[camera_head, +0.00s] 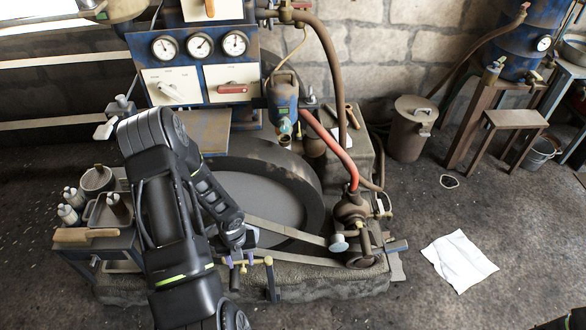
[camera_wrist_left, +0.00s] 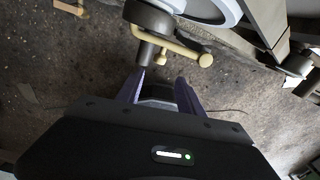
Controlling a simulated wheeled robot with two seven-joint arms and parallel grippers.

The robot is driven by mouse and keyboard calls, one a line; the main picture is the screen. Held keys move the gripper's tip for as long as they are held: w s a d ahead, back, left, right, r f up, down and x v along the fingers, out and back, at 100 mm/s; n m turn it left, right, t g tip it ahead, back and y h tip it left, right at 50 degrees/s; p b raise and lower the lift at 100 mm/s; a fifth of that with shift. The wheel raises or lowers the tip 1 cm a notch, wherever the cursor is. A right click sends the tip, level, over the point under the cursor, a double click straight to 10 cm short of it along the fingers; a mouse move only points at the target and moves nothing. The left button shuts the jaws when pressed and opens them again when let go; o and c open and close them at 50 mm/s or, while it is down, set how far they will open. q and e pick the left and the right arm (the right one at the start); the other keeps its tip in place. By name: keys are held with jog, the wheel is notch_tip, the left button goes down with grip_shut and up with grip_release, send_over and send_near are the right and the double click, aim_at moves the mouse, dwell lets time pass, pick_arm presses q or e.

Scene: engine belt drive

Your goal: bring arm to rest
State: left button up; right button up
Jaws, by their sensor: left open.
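My left arm comes in from the left in the head view and reaches down to the front of the engine. My left gripper (camera_head: 238,268), with purple fingers, is beside a brass-coloured handle (camera_head: 262,261) at the engine's front edge. In the left wrist view, the left gripper (camera_wrist_left: 162,84) is open, with nothing seen between its fingers. The same handle (camera_wrist_left: 178,43) and a grey cylindrical pin (camera_wrist_left: 146,54) are just beyond the fingertips. I cannot tell whether they touch. My right gripper does not show.
A large dark flywheel (camera_head: 308,192) and a flat belt (camera_head: 285,231) lie right of my arm. A gauge panel (camera_head: 200,72) is behind. A white sheet (camera_head: 458,261) lies on open floor at right.

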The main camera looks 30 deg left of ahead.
pick_arm(q)
jog(key=w+d+n+t+h, duration=0.2)
jog(key=w+d+n+h, duration=0.1)
jog(key=d+n, duration=1.75)
jog(key=s+d+r+n, duration=0.1)
jog(key=s+d+n, duration=0.3)
jog(key=d, duration=0.3)
jog(key=s+d+r+n+g+h, duration=0.1)
jog(key=s+d+n, duration=0.3)
jog(key=d, duration=0.4)
jog(key=shift+r, duration=0.6)
jog(key=shift+w+n, duration=0.1)
jog(key=shift+n, duration=0.15)
